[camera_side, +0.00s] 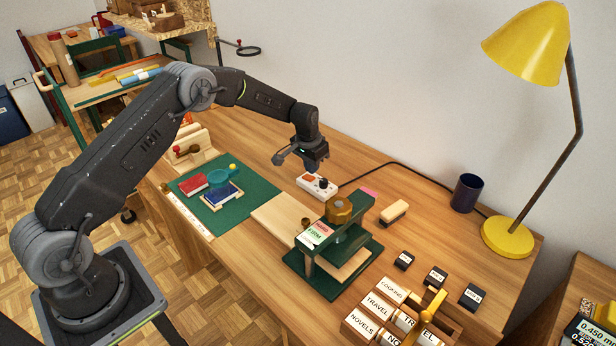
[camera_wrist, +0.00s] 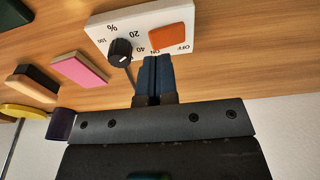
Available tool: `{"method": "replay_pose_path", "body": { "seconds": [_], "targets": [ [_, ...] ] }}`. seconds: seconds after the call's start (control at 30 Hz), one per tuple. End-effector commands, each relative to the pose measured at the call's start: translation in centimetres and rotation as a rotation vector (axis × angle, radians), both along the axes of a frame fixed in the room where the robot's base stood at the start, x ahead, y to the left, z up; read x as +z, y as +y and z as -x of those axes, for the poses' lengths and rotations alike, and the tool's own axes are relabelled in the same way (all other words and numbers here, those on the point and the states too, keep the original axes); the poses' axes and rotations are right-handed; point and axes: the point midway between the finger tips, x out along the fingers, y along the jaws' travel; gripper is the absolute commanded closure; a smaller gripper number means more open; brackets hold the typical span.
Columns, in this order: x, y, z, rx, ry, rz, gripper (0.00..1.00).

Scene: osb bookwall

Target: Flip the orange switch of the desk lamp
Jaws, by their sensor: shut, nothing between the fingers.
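The desk lamp (camera_side: 525,45) is yellow, with a round yellow base (camera_side: 507,238) at the right of the desk. Its white switch box (camera_side: 317,185) lies on the desk at the end of a black cord. In the wrist view the box (camera_wrist: 180,18) carries an orange switch (camera_wrist: 171,37) between the words ON and OFF, and a black dial (camera_wrist: 121,50) beside it. My gripper (camera_wrist: 151,60) is shut and empty, its blue-grey fingertips just beside the orange switch at the ON edge. I cannot tell whether they touch it. In the side view my gripper (camera_side: 318,170) is just above the box.
A green press (camera_side: 325,275) with a brass knob stands in front of the box. A pink block (camera_wrist: 80,69) and a wooden-backed brush (camera_side: 394,212) lie nearby. A dark mug (camera_side: 466,193) stands near the lamp. A green mat (camera_side: 247,214) with stamping things is to the left.

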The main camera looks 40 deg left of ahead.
Motion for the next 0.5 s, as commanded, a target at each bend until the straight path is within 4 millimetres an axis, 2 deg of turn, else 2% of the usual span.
{"method": "replay_pose_path", "body": {
  "seconds": [0.5],
  "targets": [
    [-0.75,0.00,-0.02,0.000,0.000,0.000,1.00]
  ]
}}
